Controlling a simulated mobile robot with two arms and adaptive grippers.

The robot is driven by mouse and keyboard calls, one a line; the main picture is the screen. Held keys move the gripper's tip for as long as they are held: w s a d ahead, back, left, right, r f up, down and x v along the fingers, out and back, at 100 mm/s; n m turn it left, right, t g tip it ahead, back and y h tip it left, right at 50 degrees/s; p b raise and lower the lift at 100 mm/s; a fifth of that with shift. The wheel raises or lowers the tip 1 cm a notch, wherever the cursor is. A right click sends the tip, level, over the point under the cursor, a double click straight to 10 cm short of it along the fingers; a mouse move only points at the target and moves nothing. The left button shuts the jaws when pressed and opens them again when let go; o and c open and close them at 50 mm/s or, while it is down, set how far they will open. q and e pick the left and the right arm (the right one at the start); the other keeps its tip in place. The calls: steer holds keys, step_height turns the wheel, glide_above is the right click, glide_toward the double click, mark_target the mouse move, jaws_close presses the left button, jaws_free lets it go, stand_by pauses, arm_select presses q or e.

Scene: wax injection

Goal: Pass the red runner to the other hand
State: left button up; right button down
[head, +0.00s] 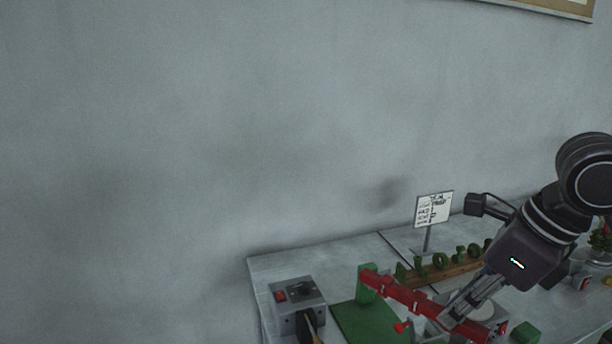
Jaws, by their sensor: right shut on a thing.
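The red runner (411,297) is a long red bar with short side stubs. It slants down to the right across the lower part of the head view. My right gripper (453,318) comes in from the right and is shut on the runner near its lower right end. The fingers hide part of that end. The runner's upper left end overlaps a green block in the picture; I cannot tell whether they touch.
Green pieces stand on a wooden strip (462,273) behind the runner. A small sign (433,209) stands at the back. A green mat (362,325) lies below the runner. The table's left rear (335,262) is clear.

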steer(key=n, duration=0.1)
steer(key=f+n, duration=0.1)
steer(key=n+g, duration=0.1)
steer(key=shift+s+a+f+y, duration=0.2)
steer(key=shift+s+a+y, duration=0.1)
steer(key=shift+s+y, duration=0.1)
arm_select(q)
steer(key=shift+s, duration=0.2)
arm_select(e)
steer(key=s+a+f+n+g+h, duration=0.1)
steer(key=s+f+n+g+h, duration=0.1)
steer(key=n, duration=1)
steer(key=s+a+f+n+g+h, duration=0.1)
steer(key=s+f+n+g, duration=0.3)
steer(key=n, duration=0.7)
steer(key=shift+a+f+n+g+h, duration=0.3)
steer(key=shift+a+f+n+h, duration=0.1)
steer(key=shift+f+h, duration=0.1)
steer(key=shift+w+a+r, duration=0.1)
